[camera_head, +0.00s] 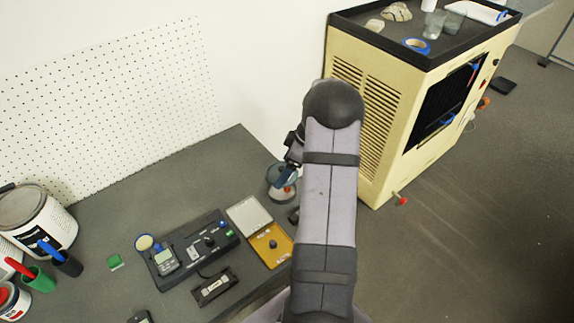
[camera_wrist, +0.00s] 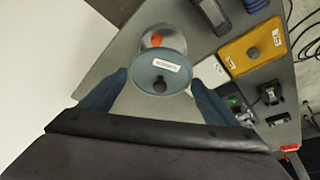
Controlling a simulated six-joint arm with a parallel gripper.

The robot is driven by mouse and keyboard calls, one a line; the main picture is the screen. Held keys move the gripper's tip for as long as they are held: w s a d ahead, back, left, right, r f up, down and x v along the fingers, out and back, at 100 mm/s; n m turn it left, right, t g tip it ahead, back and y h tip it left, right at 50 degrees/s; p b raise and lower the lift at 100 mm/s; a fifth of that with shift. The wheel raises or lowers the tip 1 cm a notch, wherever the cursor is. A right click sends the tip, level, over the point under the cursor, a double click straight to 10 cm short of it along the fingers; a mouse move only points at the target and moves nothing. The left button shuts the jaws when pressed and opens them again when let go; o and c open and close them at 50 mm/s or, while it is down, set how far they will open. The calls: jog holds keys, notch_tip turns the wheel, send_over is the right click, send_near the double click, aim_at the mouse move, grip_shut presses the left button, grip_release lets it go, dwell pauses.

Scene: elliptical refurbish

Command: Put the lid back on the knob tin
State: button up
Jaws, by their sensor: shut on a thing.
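The lid (camera_wrist: 160,70) is a round teal disc with a white label and a dark knob. My gripper (camera_wrist: 160,84) is shut on it, a finger at each side. The knob tin (camera_wrist: 152,33) shows past the lid's upper edge in the wrist view, round and pale, with something orange in it. In the head view the tin (camera_head: 283,196) stands near the table's right edge, with the lid (camera_head: 282,174) over it, tilted or offset. I cannot tell whether lid and rim touch. My arm hides part of the gripper there.
An open case with an orange tray (camera_head: 271,245) lies in front of the tin. A black panel (camera_head: 190,250) with a meter is left of it. Paint cans (camera_head: 38,222) stand far left. A cream cabinet (camera_head: 365,120) stands right of the table. The table's back middle is clear.

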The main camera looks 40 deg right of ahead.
jog(key=shift+n, duration=0.4)
jog(key=shift+f, duration=0.1)
jog(key=shift+f+b, duration=0.9)
jog(key=shift+f, duration=1.1)
jog(key=shift+f+b, duration=1.05)
jog(key=shift+b, duration=0.1)
jog(key=shift+b, duration=0.6)
jog(key=shift+f+b, duration=0.2)
jog(key=shift+b, duration=0.5)
dwell(0.7)
dwell(0.5)
jog(key=o, duration=1)
